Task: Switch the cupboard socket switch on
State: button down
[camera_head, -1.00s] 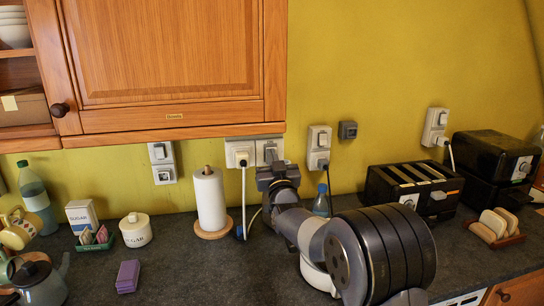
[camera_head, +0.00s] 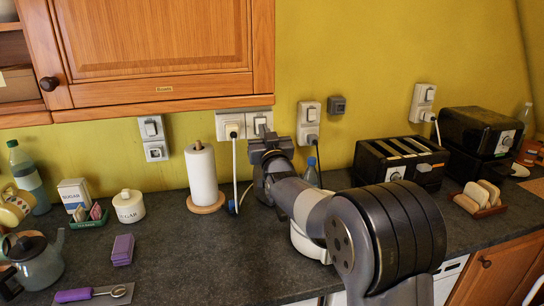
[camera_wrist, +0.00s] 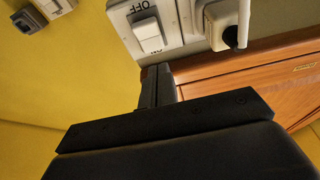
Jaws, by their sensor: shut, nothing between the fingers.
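The cupboard socket (camera_head: 232,126) is a white wall unit just under the cupboard's bottom edge, with a plug and white cord in its left half. Its rocker switch (camera_head: 260,124) is in the right half. In the wrist view, turned upside down, the rocker (camera_wrist: 149,33) shows close up, with an OFF label above it; the plug (camera_wrist: 222,20) is to its right. My gripper (camera_head: 265,137) is just below the switch. Its shut fingers (camera_wrist: 157,82) point toward the socket's edge, close to the rocker. Whether they touch the plate, I cannot tell.
The wooden cupboard (camera_head: 165,50) overhangs the socket. A paper towel roll (camera_head: 202,175) stands left of my gripper, and a blue-capped bottle (camera_head: 311,172) to its right. Other sockets (camera_head: 308,124) and a black toaster (camera_head: 397,165) are farther right. The front counter is mostly clear.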

jog(key=s+d+b, duration=0.2)
jog(key=s+b, duration=0.1)
jog(key=s, duration=0.6)
jog(key=shift+s+d, duration=0.3)
jog(key=shift+d, duration=0.05)
jog(key=shift+w, duration=0.1)
